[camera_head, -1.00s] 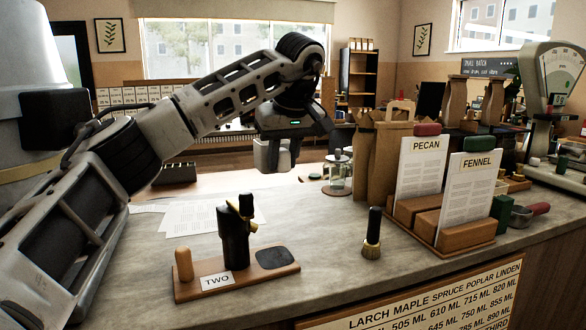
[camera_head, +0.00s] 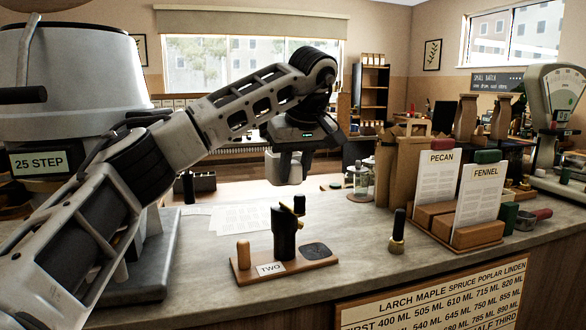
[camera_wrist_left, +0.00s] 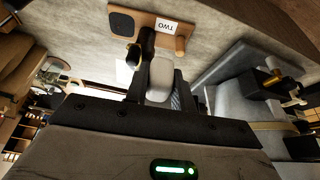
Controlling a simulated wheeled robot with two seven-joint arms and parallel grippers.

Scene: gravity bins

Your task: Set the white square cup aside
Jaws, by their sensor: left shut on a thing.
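The white square cup (camera_head: 274,169) hangs in the air above the far side of the counter in the head view. My left gripper (camera_head: 291,172) is shut on the cup, partly covering its right side. In the left wrist view the pale cup (camera_wrist_left: 159,80) shows between the fingers of the left gripper (camera_wrist_left: 157,92). The cup is clear of the counter (camera_head: 345,235). My right gripper is not in view.
A wooden stand marked TWO (camera_head: 325,257) with a dark upright holder is on the counter below. Glass jars (camera_head: 360,180), paper bags (camera_head: 402,150) and PECAN and FENNEL card holders (camera_head: 462,232) stand to the right. Papers (camera_head: 240,218) lie left. A brush (camera_head: 397,238) stands at the front.

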